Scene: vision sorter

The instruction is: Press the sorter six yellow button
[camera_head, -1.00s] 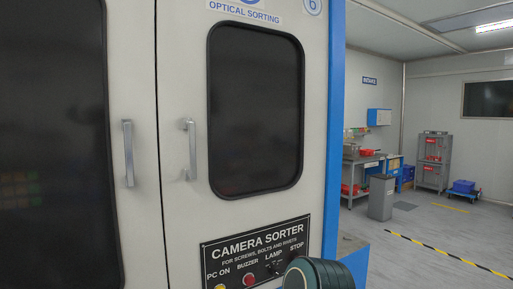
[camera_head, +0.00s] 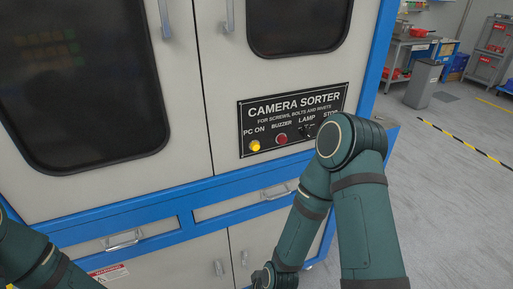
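The yellow button (camera_head: 255,146) sits under the words PC ON at the left end of the black CAMERA SORTER panel (camera_head: 293,113). It is in plain view and nothing touches it. My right arm is bent in front of the panel's right end, its elbow covering part of the STOP area, and its lower link runs down to the bottom edge. My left arm shows only at the lower left corner. Neither gripper's fingers show in the head view.
A red button (camera_head: 281,139) is beside the yellow one, under BUZZER, with a lamp switch to its right. Drawers with handles (camera_head: 122,240) lie below the panel. A grey bin (camera_head: 423,84) stands on open floor at the right.

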